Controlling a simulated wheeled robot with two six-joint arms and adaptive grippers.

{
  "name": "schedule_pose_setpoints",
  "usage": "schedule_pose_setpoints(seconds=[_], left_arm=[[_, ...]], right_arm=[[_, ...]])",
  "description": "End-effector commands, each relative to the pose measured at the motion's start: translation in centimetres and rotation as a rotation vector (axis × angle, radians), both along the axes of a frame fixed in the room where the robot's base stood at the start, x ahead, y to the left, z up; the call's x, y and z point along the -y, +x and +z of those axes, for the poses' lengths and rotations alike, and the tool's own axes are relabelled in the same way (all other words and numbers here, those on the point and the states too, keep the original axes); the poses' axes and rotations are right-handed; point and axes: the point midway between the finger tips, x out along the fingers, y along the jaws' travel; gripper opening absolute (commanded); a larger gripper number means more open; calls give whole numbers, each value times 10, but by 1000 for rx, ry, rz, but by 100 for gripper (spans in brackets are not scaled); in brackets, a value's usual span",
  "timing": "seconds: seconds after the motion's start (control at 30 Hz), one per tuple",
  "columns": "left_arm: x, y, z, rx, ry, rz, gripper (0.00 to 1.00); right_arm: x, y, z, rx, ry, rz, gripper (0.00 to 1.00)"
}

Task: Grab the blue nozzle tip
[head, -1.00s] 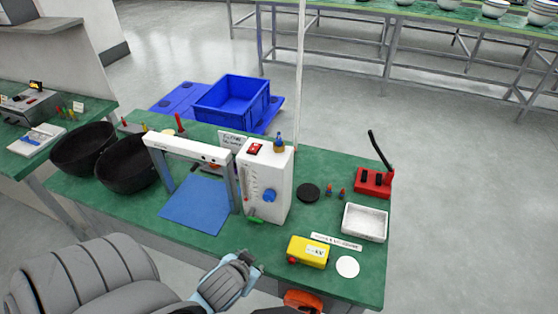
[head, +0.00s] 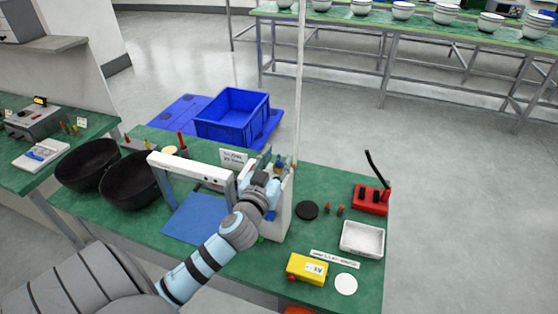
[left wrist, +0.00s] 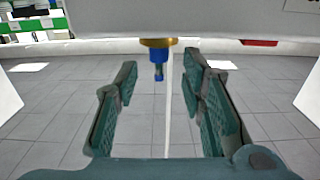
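My left gripper (left wrist: 158,85) is open, with a finger on each side of the tip and no visible contact. In the head view my left gripper (head: 267,174) is beside the box top and covers much of the box front. My right gripper is not in view.
A grey frame (head: 190,170) stands over a blue mat (head: 190,222) left of the box. Two black bowls (head: 130,182) are further left. A white tray (head: 362,239), red block (head: 370,200) and yellow box (head: 307,268) sit on the right.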

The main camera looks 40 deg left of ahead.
Motion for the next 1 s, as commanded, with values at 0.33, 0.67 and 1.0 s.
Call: schedule_pose_setpoints(seconds=[0.33,0.67,1.0], left_arm=[[-4,15,0,0,-2,-1,30],[-4,15,0,0,-2,-2,0],[-4,15,5,0,-1,-2,0]], right_arm=[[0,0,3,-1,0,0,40],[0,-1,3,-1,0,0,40],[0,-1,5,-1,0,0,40]])
